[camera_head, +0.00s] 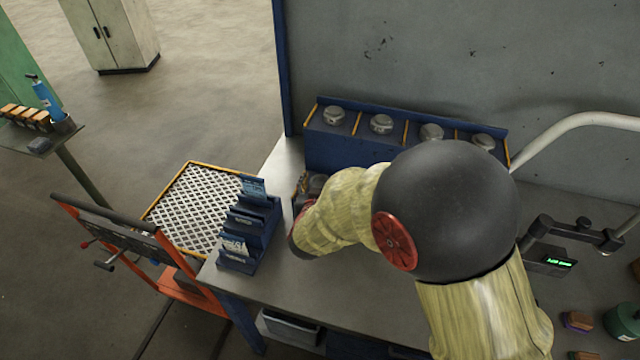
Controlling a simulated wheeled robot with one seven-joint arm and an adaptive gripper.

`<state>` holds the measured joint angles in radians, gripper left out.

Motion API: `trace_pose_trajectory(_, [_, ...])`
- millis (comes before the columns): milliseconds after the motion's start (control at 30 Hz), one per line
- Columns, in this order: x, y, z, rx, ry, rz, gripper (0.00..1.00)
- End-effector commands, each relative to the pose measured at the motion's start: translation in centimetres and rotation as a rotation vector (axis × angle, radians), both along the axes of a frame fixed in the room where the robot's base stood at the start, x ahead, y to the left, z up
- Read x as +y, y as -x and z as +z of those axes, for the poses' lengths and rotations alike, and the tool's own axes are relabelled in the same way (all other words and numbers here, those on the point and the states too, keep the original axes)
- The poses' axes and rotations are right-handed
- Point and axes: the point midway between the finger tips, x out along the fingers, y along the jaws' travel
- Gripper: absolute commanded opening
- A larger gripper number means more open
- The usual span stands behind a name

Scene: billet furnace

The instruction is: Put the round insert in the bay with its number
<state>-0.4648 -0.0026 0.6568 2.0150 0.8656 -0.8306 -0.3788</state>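A blue rack (350,149) with yellow dividers stands at the back of the bench against the grey panel. Several round silver pieces (381,124) sit along its top, one in each divided bay. They look like round inserts, but no numbers are readable on them or on the bays. My arm reaches across the bench in front of the rack and hides part of its front.
A blue card holder (262,228) stands at the bench's left edge. A yellow-framed mesh tray (190,215) lies beyond it. A device with a green display (560,262), a white curved tube (570,124) and a green container (622,322) are at the right. The front middle of the bench is clear.

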Motion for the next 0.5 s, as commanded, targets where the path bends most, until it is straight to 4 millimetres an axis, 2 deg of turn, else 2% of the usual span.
trace_pose_trajectory(100, [0.0, 0.0, 0.01, 0.0, 0.0, 0.0, 0.64])
trace_pose_trajectory(500, [0.15, 0.41, 0.62, -0.001, 0.0, 0.002, 0.64])
